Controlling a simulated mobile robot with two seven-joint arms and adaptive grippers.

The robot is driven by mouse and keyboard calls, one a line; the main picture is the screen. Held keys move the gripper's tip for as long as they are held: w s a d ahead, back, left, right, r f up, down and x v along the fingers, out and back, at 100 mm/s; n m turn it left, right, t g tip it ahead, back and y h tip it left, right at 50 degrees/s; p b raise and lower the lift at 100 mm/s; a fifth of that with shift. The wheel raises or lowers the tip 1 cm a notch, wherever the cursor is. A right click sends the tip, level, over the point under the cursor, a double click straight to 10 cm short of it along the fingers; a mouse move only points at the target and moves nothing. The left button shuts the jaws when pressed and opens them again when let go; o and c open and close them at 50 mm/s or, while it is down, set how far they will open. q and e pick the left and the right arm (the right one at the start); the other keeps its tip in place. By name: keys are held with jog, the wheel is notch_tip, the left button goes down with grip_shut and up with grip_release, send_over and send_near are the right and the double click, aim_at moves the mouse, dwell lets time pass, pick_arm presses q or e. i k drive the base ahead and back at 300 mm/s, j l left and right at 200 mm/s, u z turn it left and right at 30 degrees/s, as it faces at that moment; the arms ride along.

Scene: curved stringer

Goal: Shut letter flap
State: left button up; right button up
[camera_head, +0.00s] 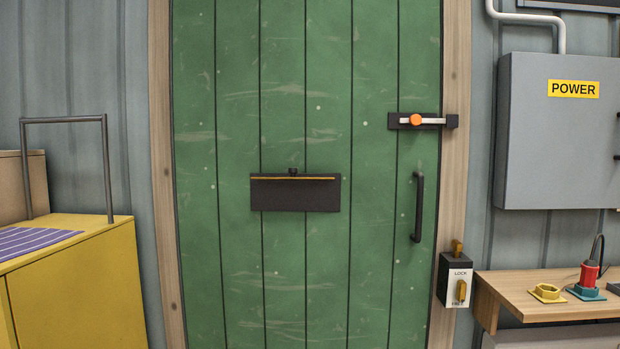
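The letter flap (295,195) is a dark rectangular plate at mid-height on the green door (330,250). A thin orange-gold line runs across it just below its top edge, and a small dark knob sits at the top middle. I cannot tell from this view whether the flap stands out from the door or lies flat against it. Neither of my grippers is in view, and nothing touches the flap.
The door also has a bolt with an orange knob (416,120) and a black handle (417,207). A lock box (456,280) and wooden shelf (520,297) stand right, below a grey power box (553,150). A yellow cabinet (80,300) stands left. The space before the door looks clear.

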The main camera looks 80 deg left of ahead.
aim_at(292, 170)
jog(key=j+u, duration=0.1)
jog(key=u, duration=0.35)
jog(key=j+u, duration=0.1)
jog(key=u, duration=0.3)
jog(key=i+j+u, duration=0.1)
jog(key=u, duration=0.35)
jog(key=i+u, duration=0.1)
jog(key=u, duration=0.3)
jog(key=j, duration=0.1)
